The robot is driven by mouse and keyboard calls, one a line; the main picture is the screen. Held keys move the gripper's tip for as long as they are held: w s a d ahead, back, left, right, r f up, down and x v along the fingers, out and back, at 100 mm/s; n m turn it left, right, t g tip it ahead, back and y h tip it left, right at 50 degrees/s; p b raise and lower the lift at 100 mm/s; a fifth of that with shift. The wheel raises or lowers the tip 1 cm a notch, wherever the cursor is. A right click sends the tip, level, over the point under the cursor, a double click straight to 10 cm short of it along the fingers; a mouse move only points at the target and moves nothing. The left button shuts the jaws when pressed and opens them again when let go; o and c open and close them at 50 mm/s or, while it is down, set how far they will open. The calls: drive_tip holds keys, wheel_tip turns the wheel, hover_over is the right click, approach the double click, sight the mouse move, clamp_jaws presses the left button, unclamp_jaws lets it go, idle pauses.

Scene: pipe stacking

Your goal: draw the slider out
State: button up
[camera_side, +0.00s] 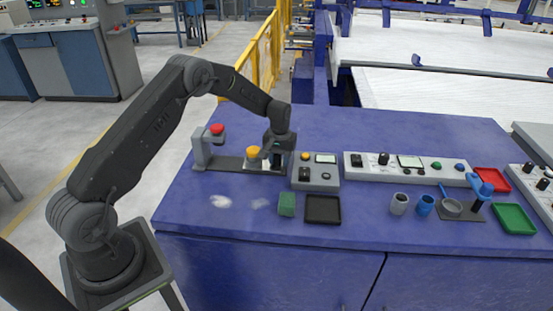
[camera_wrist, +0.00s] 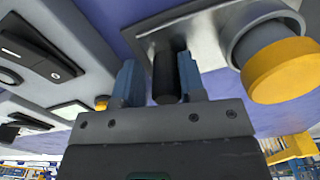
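The slider is a pale metal plate (camera_side: 240,163) on a dark rail on the blue bench, carrying a round yellow button (camera_side: 253,152). In the wrist view the plate (camera_wrist: 208,45) has a dark upright peg (camera_wrist: 166,72) beside the yellow button (camera_wrist: 282,70). My gripper (camera_side: 277,157) is low over the right end of the plate. Its two blue-grey fingers stand either side of the peg in the wrist view. A gap shows between the left finger and the peg; the right finger is very near it, and contact cannot be told. The peg is hidden in the side view.
A grey bracket with a red button (camera_side: 216,129) stands at the rail's left end. A grey control box (camera_side: 316,175) is close to the right of my gripper. A green block (camera_side: 287,204) and black tray (camera_side: 323,210) lie in front. The bench's front left is mostly clear.

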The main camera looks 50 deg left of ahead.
drive_tip(key=o, duration=0.3)
wheel_tip(320, 180, up, 14)
drive_tip(key=shift+f, duration=0.1)
idle(0.5)
